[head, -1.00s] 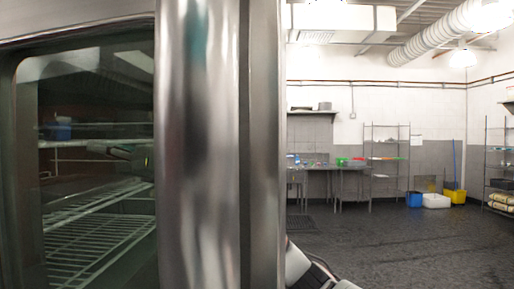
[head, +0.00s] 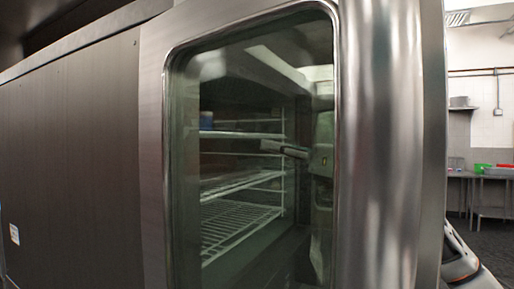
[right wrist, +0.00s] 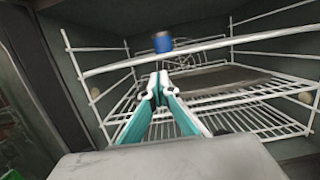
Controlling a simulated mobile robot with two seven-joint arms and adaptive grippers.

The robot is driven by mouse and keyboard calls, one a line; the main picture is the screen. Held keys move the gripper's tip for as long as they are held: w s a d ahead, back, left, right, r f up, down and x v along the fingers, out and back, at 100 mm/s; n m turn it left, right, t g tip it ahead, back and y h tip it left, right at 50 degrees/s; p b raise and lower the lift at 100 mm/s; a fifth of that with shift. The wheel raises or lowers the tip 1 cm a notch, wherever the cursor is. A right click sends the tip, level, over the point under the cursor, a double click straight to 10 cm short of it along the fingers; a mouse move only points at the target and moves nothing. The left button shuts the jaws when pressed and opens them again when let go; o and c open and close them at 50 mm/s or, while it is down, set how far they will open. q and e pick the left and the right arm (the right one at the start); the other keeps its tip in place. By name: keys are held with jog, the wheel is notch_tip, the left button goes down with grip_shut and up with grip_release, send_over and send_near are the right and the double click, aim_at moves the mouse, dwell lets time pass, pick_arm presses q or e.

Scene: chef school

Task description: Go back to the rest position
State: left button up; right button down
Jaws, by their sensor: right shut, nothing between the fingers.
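My right gripper (head: 272,147) shows through the glass door of a steel cabinet, pointing left in front of the wire racks. In the right wrist view its teal-sided fingers (right wrist: 158,86) are together with nothing between them. They point at the wire racks (right wrist: 215,103), and I see no object held. A blue can (right wrist: 162,42) sits on an upper rack beyond the fingertips, apart from them. It also shows through the glass in the head view (head: 207,121). My left gripper is not in view.
The cabinet's glass door (head: 385,120) and its thick steel frame fill the middle of the head view. A plain steel side panel (head: 75,150) fills the left. A metal table (head: 490,176) and open floor show at the far right.

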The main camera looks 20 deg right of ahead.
jog(key=v, duration=0.4)
jog(key=shift+a+r+b, duration=0.1)
jog(key=shift+b, duration=0.25)
